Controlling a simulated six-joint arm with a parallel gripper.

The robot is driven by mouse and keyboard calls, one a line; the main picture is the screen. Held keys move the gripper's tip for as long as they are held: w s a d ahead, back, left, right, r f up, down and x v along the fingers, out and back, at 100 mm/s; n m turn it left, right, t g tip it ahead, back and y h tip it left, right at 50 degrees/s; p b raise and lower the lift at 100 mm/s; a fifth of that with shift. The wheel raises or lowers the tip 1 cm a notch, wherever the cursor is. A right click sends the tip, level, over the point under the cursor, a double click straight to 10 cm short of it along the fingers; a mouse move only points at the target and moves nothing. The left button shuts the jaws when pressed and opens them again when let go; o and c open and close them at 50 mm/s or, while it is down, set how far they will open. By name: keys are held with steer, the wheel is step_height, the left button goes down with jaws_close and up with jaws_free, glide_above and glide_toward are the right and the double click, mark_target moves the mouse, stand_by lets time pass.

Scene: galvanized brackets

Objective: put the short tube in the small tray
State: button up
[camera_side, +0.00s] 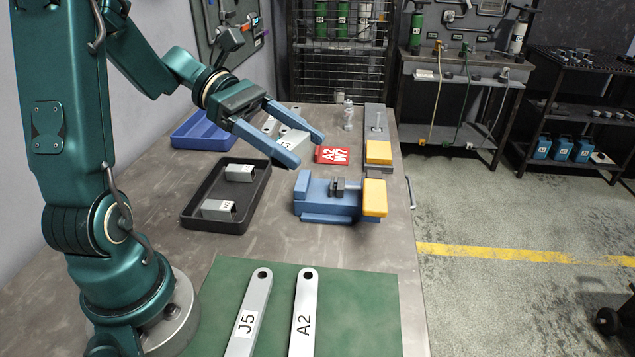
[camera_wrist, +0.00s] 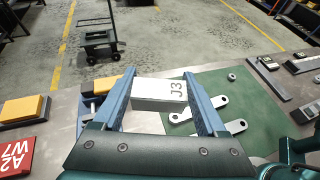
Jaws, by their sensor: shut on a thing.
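My gripper (camera_side: 308,150) is shut on a short grey tube (camera_wrist: 158,93) marked J3. The tube sits crosswise between the blue fingers, raised above the bench; in the side view the fingers partly hide it. The gripper also shows in the wrist view (camera_wrist: 167,85). A blue tray (camera_side: 190,143) stands at the back left, partly hidden by my arm. A black tray (camera_side: 185,215) stands in front of it and holds two short grey tubes (camera_side: 239,173) (camera_side: 217,209) with labels. The gripper is to the right of both trays.
A blue vise (camera_side: 325,205) with a yellow block (camera_side: 375,198) stands right of the black tray. A red block (camera_side: 331,155) marked A2 W7 lies behind it. A green mat (camera_side: 350,285) in front bears two flat bars (camera_side: 250,305) (camera_side: 304,310). Bare bench lies between tray and vise.

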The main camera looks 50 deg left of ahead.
steer(key=s+a+f+m+g+y, duration=0.4)
steer(key=s+f+m+g, duration=0.15)
steer(key=m+g, duration=0.4)
steer(key=s+a+f+m+g+y, duration=0.45)
steer(key=s+m+g, duration=0.25)
steer(key=m+g, duration=0.25)
steer(key=w+a+r+m+t+y, duration=0.1)
steer(key=w+a+m+y, duration=0.2)
steer(key=a+m+y, duration=0.35)
steer(key=w+a+m+t+y, duration=0.1)
steer(key=w+a+m+y, duration=0.35)
steer(key=a, duration=0.35)
steer(key=shift+w+d+f+m+t+y, duration=0.25)
steer(key=shift+d+f+m+y, duration=0.1)
steer(key=shift+f, duration=1)
steer(key=shift+w+d+f+m+t+y, duration=0.2)
steer(key=shift+f+m+t+y, duration=0.15)
steer(key=shift+f, duration=1)
steer(key=shift+w+d+f+m+t+y, duration=0.2)
steer(key=shift+w+d+f+m+y, duration=0.15)
steer(key=shift+f, duration=1)
steer(key=shift+s+f, duration=0.1)
steer(key=shift+f, duration=0.45)
steer(key=o, duration=1.5)
